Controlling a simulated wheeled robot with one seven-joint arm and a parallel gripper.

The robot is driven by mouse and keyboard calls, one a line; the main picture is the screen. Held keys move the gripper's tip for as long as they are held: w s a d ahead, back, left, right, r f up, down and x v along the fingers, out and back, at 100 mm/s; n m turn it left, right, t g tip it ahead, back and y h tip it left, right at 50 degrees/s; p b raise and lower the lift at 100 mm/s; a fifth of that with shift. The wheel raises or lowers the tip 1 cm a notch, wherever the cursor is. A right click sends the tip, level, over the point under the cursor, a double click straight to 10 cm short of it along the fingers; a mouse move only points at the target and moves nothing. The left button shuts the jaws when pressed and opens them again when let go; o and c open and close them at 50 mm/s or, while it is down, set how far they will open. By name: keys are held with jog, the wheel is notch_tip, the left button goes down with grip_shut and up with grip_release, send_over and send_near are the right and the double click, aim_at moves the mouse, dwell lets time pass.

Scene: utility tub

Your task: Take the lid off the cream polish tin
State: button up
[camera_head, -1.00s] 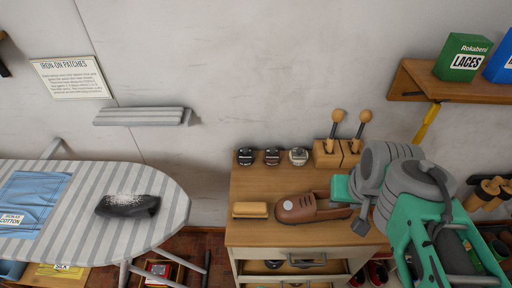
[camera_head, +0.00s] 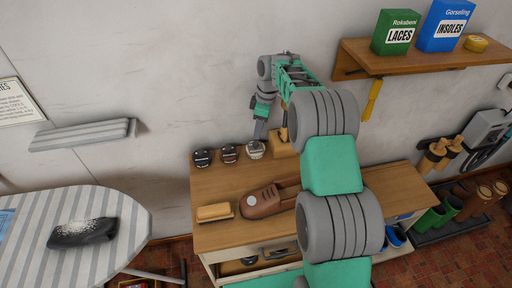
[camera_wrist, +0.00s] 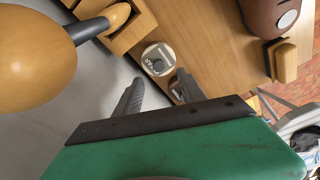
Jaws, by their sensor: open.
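The cream polish tin (camera_head: 255,150) stands at the back of the wooden bench, rightmost in a row of three. In the wrist view the cream tin (camera_wrist: 158,59) shows a pale rim and a grey, labelled top with a dark round part; its lid appears to be on. My gripper (camera_head: 261,132) is above and close to this tin. In the wrist view my gripper (camera_wrist: 160,80) is open, its fingers pointing toward the tin, with nothing between them. A brown tin (camera_head: 229,154) and a black tin (camera_head: 202,157) stand to the left.
A wooden block holder (camera_head: 280,145) stands close right of the cream tin; a round wooden knob (camera_wrist: 45,55) looms near the wrist camera. A brown shoe (camera_head: 262,202) and a brush (camera_head: 214,212) lie in front. The wall is behind; a shelf (camera_head: 430,57) is above right.

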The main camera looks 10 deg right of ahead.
aim_at(256, 143)
jog(key=f+p, duration=0.1)
jog(key=f, duration=0.4)
jog(key=a+f+p, duration=0.1)
jog(key=f, duration=0.2)
jog(key=shift+w+p, duration=0.3)
jog(key=shift+w, duration=0.05)
grip_shut()
